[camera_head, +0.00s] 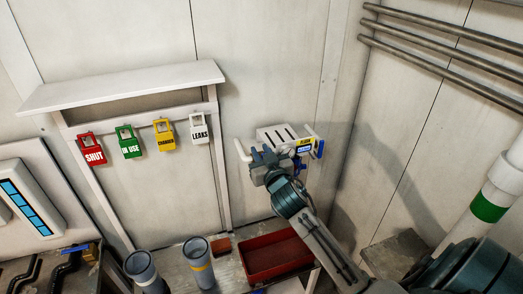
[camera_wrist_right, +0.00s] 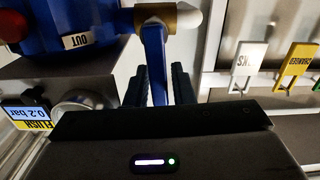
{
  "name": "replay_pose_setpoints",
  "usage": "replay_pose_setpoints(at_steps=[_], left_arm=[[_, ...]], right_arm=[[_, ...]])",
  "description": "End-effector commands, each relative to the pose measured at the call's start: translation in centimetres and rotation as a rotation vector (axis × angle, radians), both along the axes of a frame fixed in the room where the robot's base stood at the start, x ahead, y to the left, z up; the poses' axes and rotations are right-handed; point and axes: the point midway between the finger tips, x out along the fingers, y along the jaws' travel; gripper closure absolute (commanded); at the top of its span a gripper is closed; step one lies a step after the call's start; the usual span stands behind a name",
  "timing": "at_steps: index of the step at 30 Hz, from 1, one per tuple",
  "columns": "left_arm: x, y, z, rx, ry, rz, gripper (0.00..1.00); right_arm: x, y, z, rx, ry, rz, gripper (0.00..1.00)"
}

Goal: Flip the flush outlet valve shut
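The flush outlet valve (camera_wrist_right: 75,25) is a blue body with a white OUT label in the right wrist view. Its blue lever (camera_wrist_right: 154,55) hangs from a brass and white pipe fitting (camera_wrist_right: 168,18). My right gripper (camera_wrist_right: 158,92) has its two dark fingers on either side of the lever, apart, with the lever between them; I cannot tell if they touch it. In the head view my right gripper (camera_head: 265,162) is at the wall unit with the yellow FLUSH label (camera_head: 306,142) and hides most of the valve. My left gripper is not in view.
Red, green, yellow and white tags hang under a shelf (camera_head: 125,85) left of the unit. A red tray (camera_head: 275,257) and two grey cylinders (camera_head: 198,262) stand below. Pipes (camera_head: 440,55) run along the right wall. A 0.2 bar display (camera_wrist_right: 27,113) is beside the valve.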

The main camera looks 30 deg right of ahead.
Motion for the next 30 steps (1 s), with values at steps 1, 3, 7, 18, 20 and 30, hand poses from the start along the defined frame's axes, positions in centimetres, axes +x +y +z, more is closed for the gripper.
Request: replay_pose_setpoints(at_steps=[1,3,7,18,20,30], left_arm=[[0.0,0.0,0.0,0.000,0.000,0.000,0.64],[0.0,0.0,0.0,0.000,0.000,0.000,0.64],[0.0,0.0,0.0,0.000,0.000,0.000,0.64],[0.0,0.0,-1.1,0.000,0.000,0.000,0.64],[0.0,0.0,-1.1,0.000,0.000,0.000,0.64],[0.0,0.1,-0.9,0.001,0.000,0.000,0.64]], right_arm=[[0.0,0.0,0.0,0.000,0.000,0.000,0.78],[0.0,0.0,0.0,0.000,0.000,0.000,0.78],[0.0,0.0,0.0,0.000,0.000,0.000,0.90],[-0.1,-0.3,-0.3,0.061,-0.016,0.000,1.00],[-0.1,-0.4,-0.1,0.076,-0.019,0.000,1.00],[-0.1,-0.4,0.0,0.077,-0.018,0.000,0.78]])
